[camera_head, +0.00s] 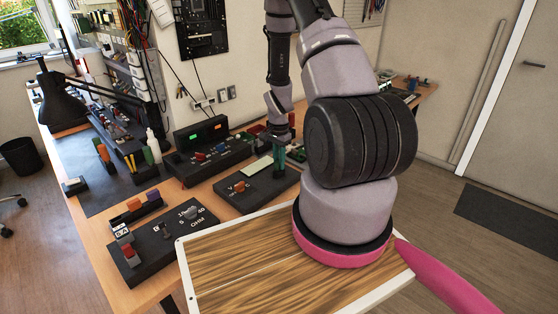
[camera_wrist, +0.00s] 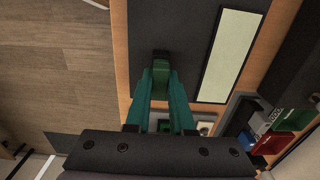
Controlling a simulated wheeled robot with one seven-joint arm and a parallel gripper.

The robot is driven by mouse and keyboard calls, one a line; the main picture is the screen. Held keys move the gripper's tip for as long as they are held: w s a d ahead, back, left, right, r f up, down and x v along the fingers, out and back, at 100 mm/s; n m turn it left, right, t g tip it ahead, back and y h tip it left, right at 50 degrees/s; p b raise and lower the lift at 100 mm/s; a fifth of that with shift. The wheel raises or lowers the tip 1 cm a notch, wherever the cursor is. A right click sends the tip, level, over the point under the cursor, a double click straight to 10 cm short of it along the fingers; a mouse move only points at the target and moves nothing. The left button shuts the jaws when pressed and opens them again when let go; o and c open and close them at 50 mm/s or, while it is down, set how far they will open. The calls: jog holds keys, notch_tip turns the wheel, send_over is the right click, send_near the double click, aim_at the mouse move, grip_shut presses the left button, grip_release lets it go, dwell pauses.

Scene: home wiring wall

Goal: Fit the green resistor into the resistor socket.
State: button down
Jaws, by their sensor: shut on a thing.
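My gripper (camera_wrist: 161,78) has teal fingers closed on a small dark green block, the green resistor (camera_wrist: 161,62), at their tips in the wrist view. In the head view my gripper (camera_head: 279,158) points down over the right part of a black panel (camera_head: 262,192) with an orange knob. The resistor is too small to make out there. Whether it touches the panel cannot be told. I cannot clearly identify the resistor socket; my fingers may cover it. A pale square part (camera_wrist: 165,126) shows between the fingers in the wrist view.
A pale strip (camera_wrist: 229,55) lies beside the gripper. Red (camera_wrist: 269,143) and green (camera_wrist: 293,119) parts stand at the right in the wrist view. A dial panel marked OHM (camera_head: 160,241) and a lit display unit (camera_head: 212,150) stand on the bench. My arm hides the bench's right side.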

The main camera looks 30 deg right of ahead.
jog(key=shift+f, duration=0.25)
jog(key=c, duration=0.7)
grip_release()
notch_tip(320, 180, up, 11)
jog(key=shift+f, duration=0.1)
